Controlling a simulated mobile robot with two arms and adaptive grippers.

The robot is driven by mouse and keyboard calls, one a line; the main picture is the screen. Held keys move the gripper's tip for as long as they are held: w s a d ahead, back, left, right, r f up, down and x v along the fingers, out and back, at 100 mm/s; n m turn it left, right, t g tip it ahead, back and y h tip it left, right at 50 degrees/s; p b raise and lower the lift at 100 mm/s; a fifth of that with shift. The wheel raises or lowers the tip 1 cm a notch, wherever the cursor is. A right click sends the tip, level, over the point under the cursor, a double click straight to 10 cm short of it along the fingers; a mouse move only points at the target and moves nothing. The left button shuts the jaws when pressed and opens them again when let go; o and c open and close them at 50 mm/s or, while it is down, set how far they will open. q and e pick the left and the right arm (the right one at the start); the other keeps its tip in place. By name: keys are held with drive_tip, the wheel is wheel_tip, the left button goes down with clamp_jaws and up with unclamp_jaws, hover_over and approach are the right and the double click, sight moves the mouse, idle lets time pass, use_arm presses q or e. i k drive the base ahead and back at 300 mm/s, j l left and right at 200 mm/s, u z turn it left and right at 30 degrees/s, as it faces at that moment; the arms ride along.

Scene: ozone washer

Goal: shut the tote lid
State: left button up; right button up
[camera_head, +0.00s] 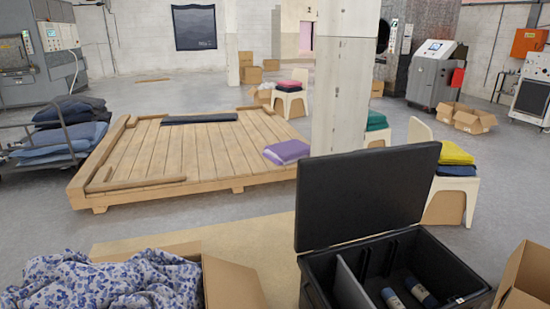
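A black tote (318,285) stands at the lower right of the head view, with its near part cut off by the bottom edge. Its black lid (365,192) is open and stands up, leaning slightly back, along the far rim. A grey divider (352,284) splits the inside. In the right compartment lie two rolled items, a blue-grey roll (392,298) and a second banded roll (421,292). Neither of my grippers shows in the head view.
An open cardboard box (232,284) with blue floral cloth (105,282) stands left of the tote. Another cardboard box (526,275) is close on its right. Behind the lid are a concrete pillar (342,100) and a chair with folded cloths (452,185). A wooden platform (190,150) lies farther back.

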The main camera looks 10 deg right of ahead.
sight(349, 197)
drive_tip(key=z, duration=1.45)
